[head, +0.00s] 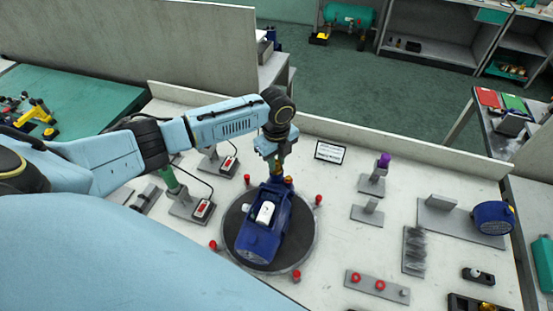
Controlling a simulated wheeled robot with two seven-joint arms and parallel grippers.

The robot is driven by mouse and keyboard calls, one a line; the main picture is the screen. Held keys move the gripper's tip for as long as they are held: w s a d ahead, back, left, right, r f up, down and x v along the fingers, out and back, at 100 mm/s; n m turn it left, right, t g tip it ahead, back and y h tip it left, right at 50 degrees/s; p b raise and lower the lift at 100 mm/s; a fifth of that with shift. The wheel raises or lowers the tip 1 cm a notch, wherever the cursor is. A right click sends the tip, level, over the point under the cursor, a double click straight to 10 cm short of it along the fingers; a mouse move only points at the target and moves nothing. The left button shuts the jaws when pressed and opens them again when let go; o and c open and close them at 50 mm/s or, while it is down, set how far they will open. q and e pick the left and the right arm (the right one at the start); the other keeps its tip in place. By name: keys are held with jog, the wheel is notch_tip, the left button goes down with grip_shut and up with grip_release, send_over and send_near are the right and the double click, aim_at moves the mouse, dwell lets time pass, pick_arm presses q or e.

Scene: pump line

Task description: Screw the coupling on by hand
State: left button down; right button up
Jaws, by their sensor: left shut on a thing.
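A dark blue pump (262,238) with a white box on its top lies on a round dark turntable (234,222). My left gripper (277,168) points down at the pump's far end and is shut on a small part there, which I take to be the coupling. The fingers and the pump hide most of that part, so its seating cannot be told. A small brass-coloured piece (289,180) shows just right of the fingertips. My right gripper is not in view.
Red knobs (297,275) stand around the turntable. Grey stands with a green tool (170,181) and red-marked boxes are at left. A small sign (330,151), a purple-topped stand (384,160), a brush strip (414,250), a red-ring holder (381,286) and a blue motor part (493,217) are at right.

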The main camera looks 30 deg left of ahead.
pick_arm(q)
jog(key=shift+f, duration=0.1)
jog(key=m, duration=0.3)
jog(key=c, duration=1.3)
grip_release()
jog(key=shift+c, duration=0.2)
jog(key=shift+n, duration=1.5)
jog(key=n, duration=0.3)
jog(key=shift+n, duration=0.3)
